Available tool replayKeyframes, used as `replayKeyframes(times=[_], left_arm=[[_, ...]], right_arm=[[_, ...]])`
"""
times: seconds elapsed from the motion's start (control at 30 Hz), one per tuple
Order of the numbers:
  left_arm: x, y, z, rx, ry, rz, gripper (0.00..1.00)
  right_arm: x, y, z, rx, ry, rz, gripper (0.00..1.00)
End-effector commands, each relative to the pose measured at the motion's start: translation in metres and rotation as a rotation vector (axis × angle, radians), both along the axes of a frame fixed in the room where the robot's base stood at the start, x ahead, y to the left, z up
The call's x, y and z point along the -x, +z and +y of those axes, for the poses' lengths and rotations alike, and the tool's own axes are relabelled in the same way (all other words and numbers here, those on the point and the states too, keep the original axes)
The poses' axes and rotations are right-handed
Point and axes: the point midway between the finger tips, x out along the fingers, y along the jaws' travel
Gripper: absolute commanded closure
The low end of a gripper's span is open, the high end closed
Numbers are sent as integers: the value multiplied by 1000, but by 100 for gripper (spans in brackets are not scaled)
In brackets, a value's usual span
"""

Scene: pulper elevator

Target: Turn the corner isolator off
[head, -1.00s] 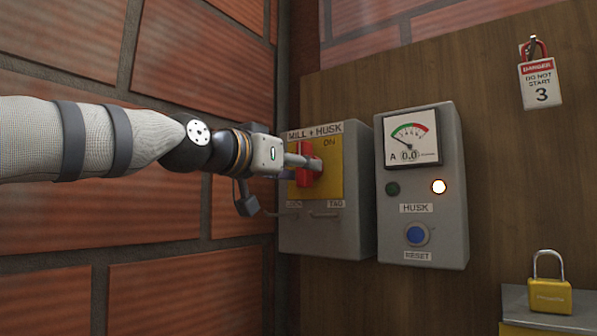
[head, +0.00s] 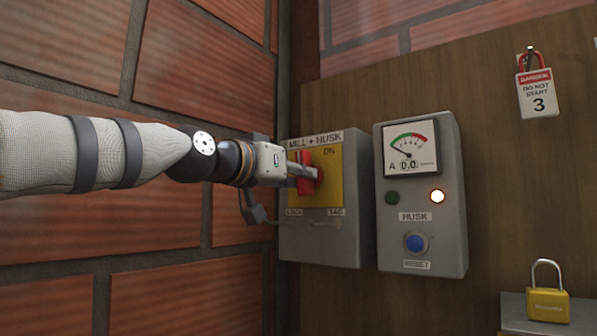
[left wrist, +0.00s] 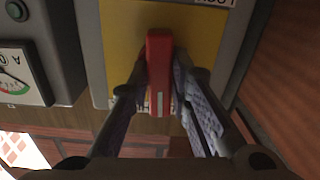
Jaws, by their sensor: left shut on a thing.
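The corner isolator is a grey box labelled MILL + HUSK (head: 358,237) with a yellow plate (head: 334,188) and a red handle (head: 305,185), fixed in the corner by the brick wall. The word ON shows on the plate. My left gripper (head: 308,172) reaches in from the left and is shut on the red handle. In the left wrist view the red handle (left wrist: 159,70) stands between the two fingers, against the yellow plate (left wrist: 122,35). The gripper partly covers the handle in the head view. My right gripper is not in view.
A grey HUSK box (head: 452,200) with a gauge, a lit lamp and a blue reset button (head: 415,242) is close to the right. A red lock with a danger tag (head: 537,93) hangs upper right. A yellow padlock (head: 547,305) stands on a ledge. Brick wall is close left.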

Motion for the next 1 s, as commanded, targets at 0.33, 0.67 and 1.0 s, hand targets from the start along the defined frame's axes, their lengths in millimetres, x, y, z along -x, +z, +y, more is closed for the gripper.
replayKeyframes(times=[0.33,0.67,1.0], left_arm=[[4,4,-1,234,-3,168,100],[1,0,-1,489,-3,358,100],[0,-1,-1,750,-2,550,100]], right_arm=[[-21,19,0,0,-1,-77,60],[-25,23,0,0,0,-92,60],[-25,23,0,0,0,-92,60]])
